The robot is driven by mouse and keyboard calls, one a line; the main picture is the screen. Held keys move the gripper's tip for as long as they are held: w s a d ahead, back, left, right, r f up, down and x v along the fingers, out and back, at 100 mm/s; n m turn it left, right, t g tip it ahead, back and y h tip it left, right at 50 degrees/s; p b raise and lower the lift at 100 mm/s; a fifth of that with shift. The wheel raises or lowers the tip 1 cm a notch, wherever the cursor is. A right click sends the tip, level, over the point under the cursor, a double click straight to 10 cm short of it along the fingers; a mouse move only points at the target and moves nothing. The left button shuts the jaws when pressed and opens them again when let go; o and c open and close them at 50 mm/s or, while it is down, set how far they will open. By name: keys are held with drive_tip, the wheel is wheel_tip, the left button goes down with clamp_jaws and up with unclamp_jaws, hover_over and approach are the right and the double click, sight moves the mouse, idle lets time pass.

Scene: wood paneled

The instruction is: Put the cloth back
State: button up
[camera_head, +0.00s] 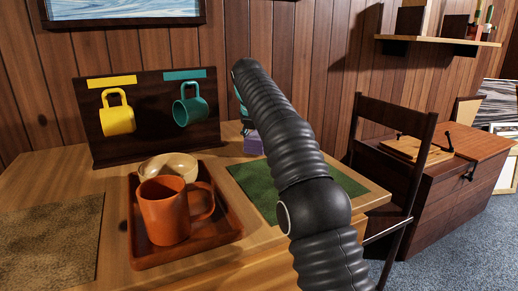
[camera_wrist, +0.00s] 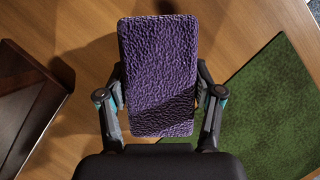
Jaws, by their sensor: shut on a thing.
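The purple cloth (camera_wrist: 158,75) looks like a thick, rough-textured rectangular pad in the wrist view. My gripper (camera_wrist: 160,92) is shut on it, one finger at each long side. In the head view the cloth (camera_head: 252,144) shows as a small purple patch at the back of the table, just right of the mug board. My arm hides most of my gripper there. I cannot tell whether the cloth touches the table.
A green mat (camera_head: 255,187) lies right of the cloth. A wooden tray (camera_head: 137,238) holds an orange mug (camera_head: 165,212) and a bowl (camera_head: 168,166). The mug board (camera_head: 150,145) carries yellow and teal mugs. A brown mat (camera_head: 48,243) lies left; a chair (camera_head: 398,160) stands right.

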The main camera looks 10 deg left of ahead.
sight(255, 137)
drive_tip(key=shift+f, duration=0.25)
drive_tip(key=o, duration=1.3)
drive_tip(key=shift+v, duration=2.55)
drive_tip(key=shift+s+a+r, duration=0.1)
drive_tip(key=shift+s+a, duration=0.2)
drive_tip(key=shift+s, duration=0.55)
drive_tip(key=shift+s+a, duration=0.35)
drive_tip(key=shift+s, duration=1.3)
drive_tip(key=shift+s+a, duration=0.35)
drive_tip(key=shift+s, duration=1.35)
drive_tip(key=shift+s+a, duration=0.4)
drive_tip(key=shift+s, duration=1.25)
